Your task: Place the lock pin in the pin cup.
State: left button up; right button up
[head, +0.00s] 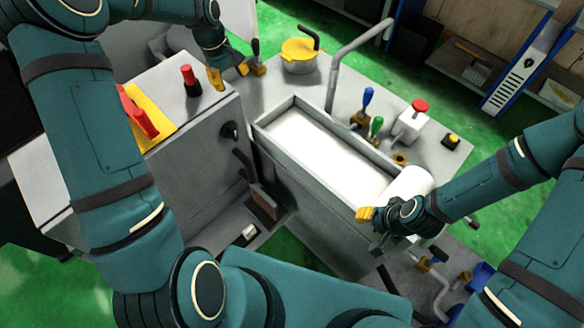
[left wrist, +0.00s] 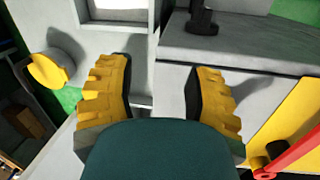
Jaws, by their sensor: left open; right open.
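My left gripper (head: 228,76) is at the far edge of the grey machine housing, beside a black pin-like piece with a red top (head: 190,80). In the left wrist view its yellow fingers (left wrist: 160,95) are wide apart with nothing between them. A black post (left wrist: 203,18) stands beyond them. I cannot tell for sure which piece is the lock pin. A small brass-coloured round cup (head: 400,158) on the bench may be the pin cup. My right gripper (head: 372,222) is open by the near right end of the trough, in front of a white cylinder.
A grey trough (head: 290,105) with a white inside crosses the bench. Behind it are a yellow-lidded pot (head: 300,50), blue and green handled tools (head: 368,98) and a red-button box (head: 412,120). A red handle (head: 142,118) lies on a yellow plate (head: 152,103).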

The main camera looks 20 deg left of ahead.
pick_arm(q)
jog(key=s+d+f+m+h, duration=0.1)
jog(key=s+d+f+m, duration=0.25)
jog(key=d+f, duration=0.4)
jog(key=s+d+f+m+h, duration=0.1)
jog(key=s+d+f+m, duration=0.1)
jog(key=s+d+f, duration=0.55)
jog(key=s+d+f+m+t, duration=0.1)
jog(key=s+d+f+m, duration=0.2)
jog(key=s+d, duration=0.6)
jog(key=shift+s+f+m, duration=0.35)
jog(key=shift+s, duration=0.1)
jog(key=shift+d, duration=0.1)
